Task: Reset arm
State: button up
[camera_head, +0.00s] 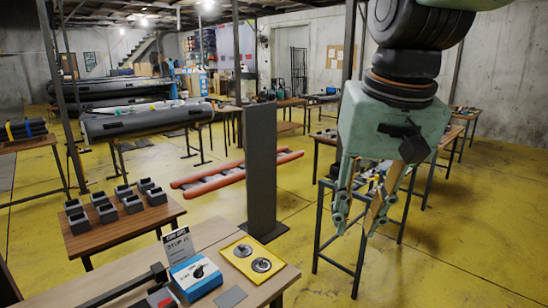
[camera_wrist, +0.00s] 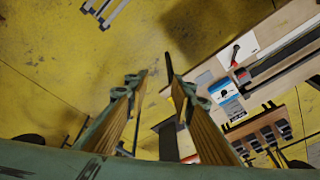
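My gripper (camera_head: 353,226) hangs pointing down at the right of the head view, below my green wrist housing. Its two fingers are spread apart with nothing between them. In the wrist view the two fingertips (camera_wrist: 158,84) also stand apart, with yellow floor showing in the gap. In the head view my gripper appears to the right of the front workbench (camera_head: 131,291). Its exact height and distance from the tables behind it cannot be told.
The front bench holds a blue-and-white device (camera_head: 195,275) and a yellow tray (camera_head: 230,247) with two round metal parts. A side table (camera_head: 125,225) carries several grey blocks. A tall dark panel (camera_head: 262,165) stands on the floor. Red tubes (camera_head: 240,170) lie behind it. Yellow floor at right front is clear.

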jog(key=s+d+f, duration=0.2)
jog(key=s+d, duration=0.1)
jog(key=s, duration=0.6)
jog(key=s+d+f+t, duration=0.1)
jog(key=s+d+f, duration=0.1)
jog(key=s, duration=0.8)
jog(key=shift+d+f+n+b, duration=0.35)
jog(key=shift+d+f+n, duration=0.05)
jog(key=shift+d, duration=0.25)
jog(key=shift+w, duration=0.1)
jog(key=shift+c, duration=0.7)
